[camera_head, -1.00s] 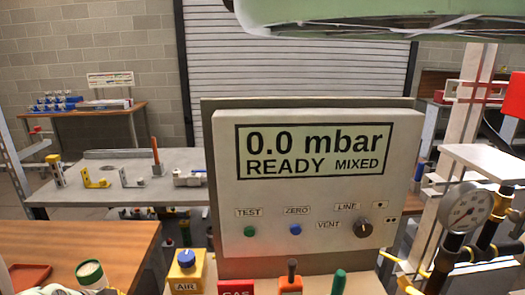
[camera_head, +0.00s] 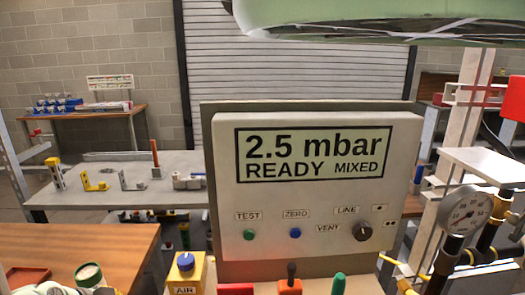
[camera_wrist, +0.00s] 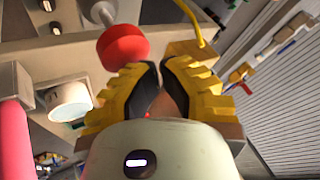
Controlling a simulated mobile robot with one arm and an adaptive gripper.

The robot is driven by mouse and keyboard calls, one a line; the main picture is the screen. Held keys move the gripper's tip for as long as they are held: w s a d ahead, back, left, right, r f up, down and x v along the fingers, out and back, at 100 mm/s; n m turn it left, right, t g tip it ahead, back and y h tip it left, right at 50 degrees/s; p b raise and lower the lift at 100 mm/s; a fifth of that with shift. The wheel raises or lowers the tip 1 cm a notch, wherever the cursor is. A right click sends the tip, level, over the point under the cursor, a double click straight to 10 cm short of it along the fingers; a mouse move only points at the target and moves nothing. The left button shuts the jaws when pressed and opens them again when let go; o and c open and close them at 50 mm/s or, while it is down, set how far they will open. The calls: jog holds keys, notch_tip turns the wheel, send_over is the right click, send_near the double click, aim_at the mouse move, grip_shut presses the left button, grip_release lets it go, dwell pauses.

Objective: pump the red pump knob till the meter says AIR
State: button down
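The meter (camera_head: 313,154) is a grey panel whose screen reads "2.5 mbar", "READY" and "MIXED". A red round knob (camera_wrist: 123,46) on a pale metal shaft shows at the upper left of the wrist view. It looks like the pump knob. My gripper (camera_wrist: 158,66) has yellow and black fingers, and their tips are together with nothing visible held. The tips are just beside the red knob in the picture; I cannot tell whether they touch it. My gripper is not seen in the head view.
A yellow block labelled AIR (camera_head: 185,276) with a blue knob stands below the meter's left side. A red block (camera_head: 236,289), an orange block (camera_head: 290,287) and a green handle (camera_head: 338,283) are beside it. A round gauge (camera_head: 466,210) stands at right. A wooden table (camera_head: 75,240) is at left.

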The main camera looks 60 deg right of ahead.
jog(key=shift+r+p, duration=0.95)
jog(key=shift+r, duration=1.85)
jog(key=c, duration=1.7)
grip_release()
